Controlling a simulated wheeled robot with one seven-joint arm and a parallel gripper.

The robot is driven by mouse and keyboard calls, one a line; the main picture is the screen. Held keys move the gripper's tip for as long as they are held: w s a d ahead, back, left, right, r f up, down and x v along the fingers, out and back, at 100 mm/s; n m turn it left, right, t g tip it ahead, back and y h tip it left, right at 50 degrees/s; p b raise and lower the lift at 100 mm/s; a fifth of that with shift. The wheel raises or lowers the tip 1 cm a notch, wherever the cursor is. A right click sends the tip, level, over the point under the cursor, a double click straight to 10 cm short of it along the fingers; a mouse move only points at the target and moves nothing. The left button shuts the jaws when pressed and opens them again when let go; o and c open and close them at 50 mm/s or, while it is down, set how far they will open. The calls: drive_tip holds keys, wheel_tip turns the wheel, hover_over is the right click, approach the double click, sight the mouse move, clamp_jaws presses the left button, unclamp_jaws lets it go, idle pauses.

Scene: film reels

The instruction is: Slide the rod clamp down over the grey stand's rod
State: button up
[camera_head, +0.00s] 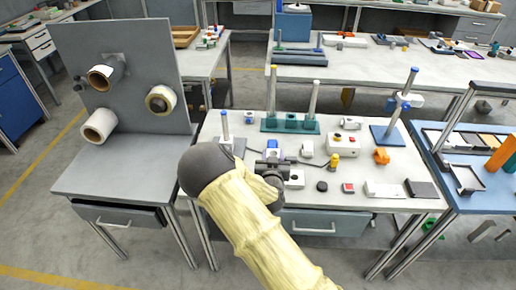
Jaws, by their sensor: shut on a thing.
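The grey stand's rod (225,127), with a blue tip, stands upright at the left end of the work table. Its base (239,147) is partly hidden by my arm. My gripper (271,160) is right of the rod and in front of it, over the table's front left part. It is shut on a small white and blue piece (272,146), which seems to be the rod clamp. The piece is apart from the rod in the picture. The fingers are small and dark here, and the piece's hole and its exact height cannot be made out.
A green base (291,127) with two tall pale rods stands behind my gripper. A blue stand (384,136) with a blue-tipped rod is at right. A yellow piece (333,162), an orange piece (381,156) and small blocks lie between. A grey reel panel (135,70) stands left.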

drive_tip(key=s+d+r+p, duration=0.2)
drive_tip(key=d+p, duration=0.5)
drive_tip(key=p, duration=0.1)
drive_tip(key=s+d+r+p, duration=0.3)
drive_tip(key=d+p, duration=0.5)
drive_tip(key=p, duration=0.1)
drive_tip(key=shift+s+d+r, duration=0.25)
drive_tip(key=shift+s+r, duration=0.05)
drive_tip(key=shift+r, duration=0.05)
drive_tip(key=shift+w, duration=0.1)
